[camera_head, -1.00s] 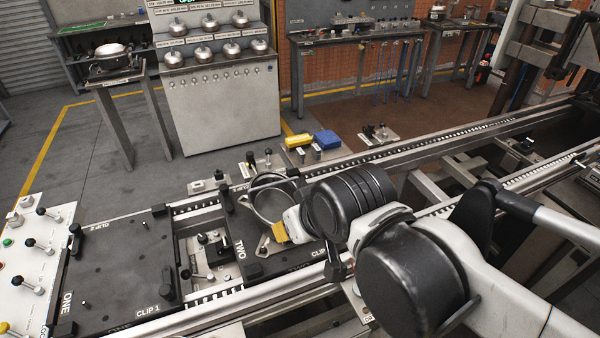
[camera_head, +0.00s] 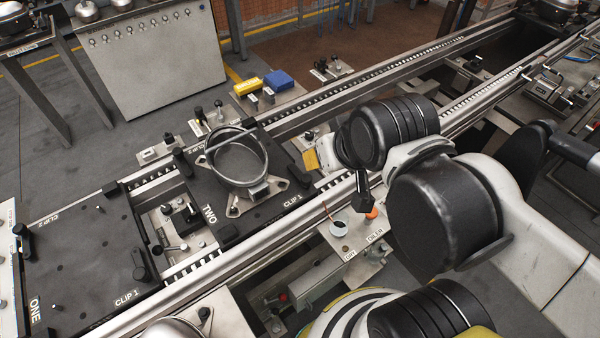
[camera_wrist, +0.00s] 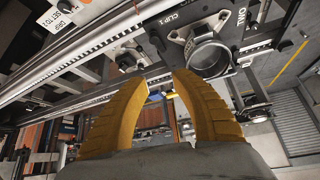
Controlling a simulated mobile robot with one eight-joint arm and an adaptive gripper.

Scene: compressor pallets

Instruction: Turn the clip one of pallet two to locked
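Pallet two (camera_head: 264,217) is a black plate on the rail, marked TWO and CLIP 1. A round metal housing with a flanged base (camera_head: 238,162) sits on it. My gripper (camera_head: 311,160) is beside the pallet's right end, apart from the housing. In the wrist view my gripper's yellow fingers (camera_wrist: 161,82) are spread, with nothing between them. A black clip (camera_wrist: 158,42) stands by the CLIP 1 label, beyond the fingertips and apart from them.
Pallet one (camera_head: 75,265) lies to the left on the same rail. A small station with an orange button (camera_head: 371,213) is in front of the rail, below my wrist. Yellow (camera_head: 247,87) and blue (camera_head: 279,79) blocks stand behind the rail.

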